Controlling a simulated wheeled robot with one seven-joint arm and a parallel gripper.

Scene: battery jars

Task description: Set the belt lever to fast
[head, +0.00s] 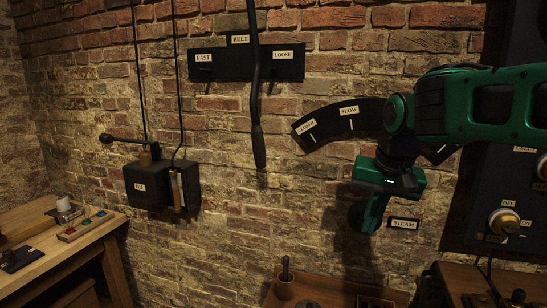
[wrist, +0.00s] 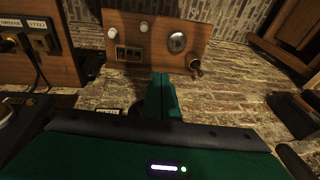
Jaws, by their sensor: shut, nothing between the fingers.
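The belt lever (head: 257,130) is a long dark bar hanging down the brick wall, its thicker grip at the low end. It crosses the black plate (head: 228,72) labelled FAST at left, BELT above and LOOSE at right. The lever stands between the FAST and LOOSE labels, nearer LOOSE, its low end slightly to the right. My gripper (head: 372,218) is to the right of and lower than the grip, clear of it, fingers pointing down. In the wrist view my gripper's green fingers (wrist: 161,97) are together and empty; the belt lever does not show there.
A curved black plate (head: 335,122) labelled CLOSED and SLOW lies between the lever and my arm, partly hidden by it. A black box (head: 150,187) with a side handle is on the wall at left. Workbenches stand below. The wall between lever and gripper is mostly clear.

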